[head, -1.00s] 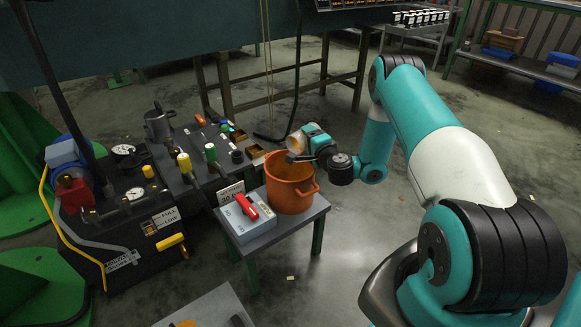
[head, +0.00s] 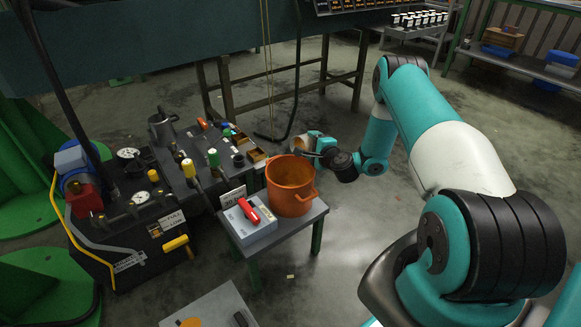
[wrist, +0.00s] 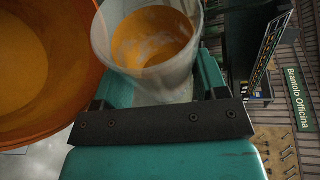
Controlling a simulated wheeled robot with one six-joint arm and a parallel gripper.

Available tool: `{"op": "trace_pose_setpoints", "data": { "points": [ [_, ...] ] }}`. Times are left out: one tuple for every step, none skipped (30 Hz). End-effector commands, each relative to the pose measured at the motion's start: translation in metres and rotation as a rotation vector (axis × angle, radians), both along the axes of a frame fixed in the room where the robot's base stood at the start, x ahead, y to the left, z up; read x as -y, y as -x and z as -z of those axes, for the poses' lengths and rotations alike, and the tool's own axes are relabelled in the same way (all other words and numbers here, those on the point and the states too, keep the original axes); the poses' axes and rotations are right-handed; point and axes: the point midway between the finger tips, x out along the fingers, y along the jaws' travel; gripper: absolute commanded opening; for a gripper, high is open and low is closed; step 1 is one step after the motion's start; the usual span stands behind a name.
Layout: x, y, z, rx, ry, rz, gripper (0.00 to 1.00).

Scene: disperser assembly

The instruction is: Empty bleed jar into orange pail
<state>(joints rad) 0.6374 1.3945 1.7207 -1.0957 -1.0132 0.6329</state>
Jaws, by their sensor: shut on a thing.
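The orange pail (head: 291,190) stands on a small grey table in the head view. Its wall (wrist: 88,62) fills the left of the wrist view, with amber liquid inside. The clear bleed jar (head: 303,146) is at the pail's back-right rim, tipped on its side. In the wrist view the jar (wrist: 180,78) shows its open mouth and amber liquid or residue inside; how much is left I cannot tell. My gripper (wrist: 158,92) is shut around the jar; it also shows in the head view (head: 318,144), right of and behind the pail.
A grey box with a red-handled item (head: 254,212) lies left of the pail on the table. The black bleed machine (head: 140,235), with gauges and yellow and green knobs, stands further left. Floor right of the table is clear.

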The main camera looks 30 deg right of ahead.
Motion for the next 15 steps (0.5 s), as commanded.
{"op": "trace_pose_setpoints", "data": {
  "points": [
    [0.004, -0.001, -0.006, -0.004, -0.022, 0.001, 0.4],
    [0.007, -0.002, -0.008, -0.008, -0.04, 0.002, 0.4],
    [0.007, -0.002, -0.004, -0.016, -0.071, 0.0, 0.4],
    [0.007, -0.002, -0.002, -0.022, -0.099, 0.0, 0.4],
    [0.008, -0.002, 0.0, -0.029, -0.125, 0.001, 0.4],
    [0.008, -0.002, 0.003, -0.036, -0.164, 0.0, 0.4],
    [0.009, -0.002, 0.005, -0.043, -0.193, 0.002, 0.4],
    [0.009, -0.002, 0.001, -0.049, -0.222, 0.001, 0.4],
    [0.01, -0.002, -0.003, -0.057, -0.263, 0.001, 0.4],
    [0.01, -0.002, -0.004, -0.065, -0.295, 0.002, 0.4],
    [0.01, -0.002, -0.005, -0.073, -0.326, 0.002, 0.4],
    [0.01, -0.002, -0.006, -0.082, -0.371, 0.002, 0.4],
    [0.009, -0.002, -0.007, -0.09, -0.405, 0.001, 0.4],
    [0.009, -0.002, -0.009, -0.098, -0.439, 0.001, 0.4],
    [0.009, -0.002, -0.01, -0.107, -0.487, 0.001, 0.4]
  ]
}}
